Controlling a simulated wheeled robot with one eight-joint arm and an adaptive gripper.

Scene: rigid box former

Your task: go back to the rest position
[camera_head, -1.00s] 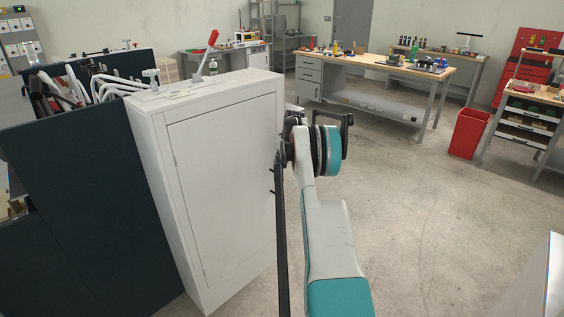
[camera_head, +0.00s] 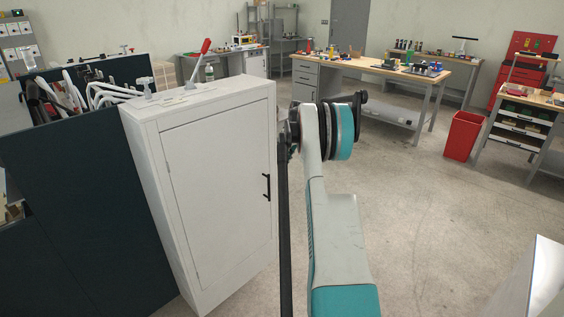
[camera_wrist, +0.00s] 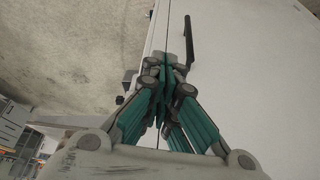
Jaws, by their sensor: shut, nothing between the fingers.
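My gripper (camera_wrist: 163,75) is shut with nothing between its fingers, seen in the wrist view. Behind it in that view is the white cabinet (camera_wrist: 255,70) with its dark door handle (camera_wrist: 189,40) close beyond the fingertips. In the head view my arm rises in the middle, and the gripper itself is not clearly seen behind it. The white cabinet (camera_head: 215,190) stands left of my arm with its door shut. Its black handle (camera_head: 267,187) is on the door's right side, and no finger is seen holding it.
A dark panel (camera_head: 70,190) is at the left. A workbench (camera_head: 385,67), a red bin (camera_head: 462,136) and a shelf cart (camera_head: 522,120) stand farther back.

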